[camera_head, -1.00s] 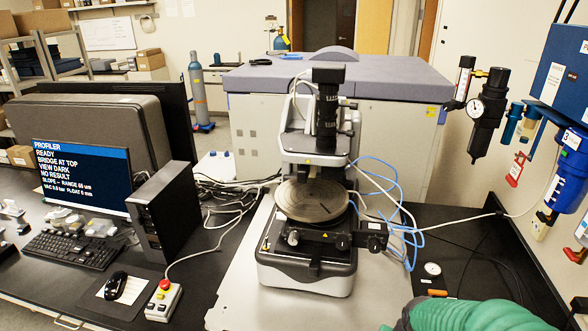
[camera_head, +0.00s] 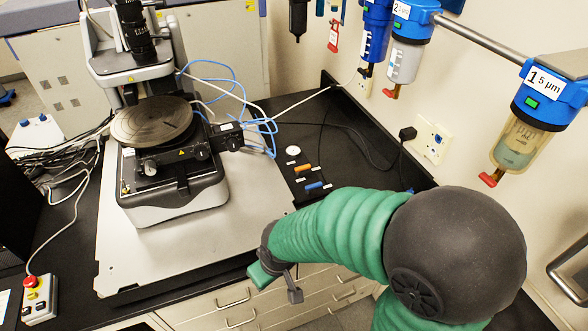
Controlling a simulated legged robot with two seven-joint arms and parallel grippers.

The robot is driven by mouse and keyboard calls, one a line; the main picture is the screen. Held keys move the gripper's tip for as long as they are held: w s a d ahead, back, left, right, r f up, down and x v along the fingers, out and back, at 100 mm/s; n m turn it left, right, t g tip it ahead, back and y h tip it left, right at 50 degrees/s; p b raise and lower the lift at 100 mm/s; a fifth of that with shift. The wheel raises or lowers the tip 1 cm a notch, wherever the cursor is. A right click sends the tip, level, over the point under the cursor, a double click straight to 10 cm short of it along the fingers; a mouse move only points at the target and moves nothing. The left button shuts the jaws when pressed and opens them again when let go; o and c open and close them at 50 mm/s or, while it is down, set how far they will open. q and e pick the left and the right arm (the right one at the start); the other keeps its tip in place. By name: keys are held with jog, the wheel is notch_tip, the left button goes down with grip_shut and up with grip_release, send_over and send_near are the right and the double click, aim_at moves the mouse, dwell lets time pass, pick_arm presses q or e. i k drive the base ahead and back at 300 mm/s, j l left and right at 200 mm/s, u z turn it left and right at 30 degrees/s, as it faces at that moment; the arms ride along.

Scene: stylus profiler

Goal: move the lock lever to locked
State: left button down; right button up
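I cannot tell for sure which part is the lock lever. A small orange lever (camera_head: 302,168) and a small blue lever (camera_head: 314,186) lie on the black bench right of the profiler, each beside small white labels too small to read. My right gripper (camera_head: 277,285) hangs in front of the bench's front edge, below these levers and apart from them. Its two fingers are spread with nothing between them. The stylus profiler (camera_head: 172,196) stands on a pale plate with its round stage (camera_head: 150,120) on top. My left gripper is out of view.
A round gauge (camera_head: 293,151) sits behind the orange lever. Blue tubes (camera_head: 262,127) and cables run right of the profiler. Filter housings with red handles (camera_head: 490,180) hang on the right wall. A control box with a red button (camera_head: 38,296) is at lower left. Drawers (camera_head: 250,300) lie below the bench.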

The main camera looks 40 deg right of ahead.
aim_at(296, 169)
jog(key=z, duration=1.35)
